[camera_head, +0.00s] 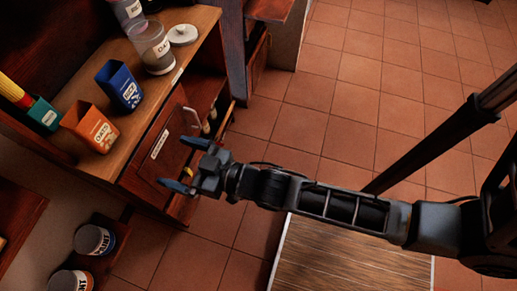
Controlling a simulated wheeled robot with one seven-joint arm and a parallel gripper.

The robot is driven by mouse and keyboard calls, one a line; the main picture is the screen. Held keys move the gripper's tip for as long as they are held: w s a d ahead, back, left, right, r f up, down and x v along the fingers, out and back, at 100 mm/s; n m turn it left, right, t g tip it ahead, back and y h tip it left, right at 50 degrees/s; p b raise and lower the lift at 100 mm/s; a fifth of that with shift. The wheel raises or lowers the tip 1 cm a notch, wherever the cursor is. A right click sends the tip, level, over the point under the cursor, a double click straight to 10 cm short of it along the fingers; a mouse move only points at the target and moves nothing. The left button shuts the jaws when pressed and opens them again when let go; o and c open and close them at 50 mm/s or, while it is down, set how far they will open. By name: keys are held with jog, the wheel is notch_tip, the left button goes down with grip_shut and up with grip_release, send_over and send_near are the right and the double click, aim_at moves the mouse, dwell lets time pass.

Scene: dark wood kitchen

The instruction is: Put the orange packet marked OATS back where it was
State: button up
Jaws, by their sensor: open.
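The orange packet marked OATS (90,128) stands on the wooden shelf top (165,86), near its front edge. It is open at the top and leans slightly. My gripper (178,163) is open and empty, in front of the cabinet and to the right of and below the packet in the picture. Its two blue-tipped fingers are spread, and it is apart from the packet.
A blue packet (121,87) and a green packet with yellow sticks (43,114) stand beside the orange one. A clear jar (153,48) and a white lid (182,35) are further back. Labelled tins (94,240) stand lower left. Tiled floor (360,70) is open at right.

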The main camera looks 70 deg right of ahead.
jog(key=s+r, duration=0.4)
jog(key=s, duration=0.4)
jog(key=s+d+r+g, duration=0.1)
jog(key=s+r, duration=0.4)
jog(key=s, duration=0.3)
jog(key=s+r+g, duration=0.1)
jog(key=s+r, duration=0.4)
jog(key=s, duration=0.3)
jog(key=shift+d, duration=0.15)
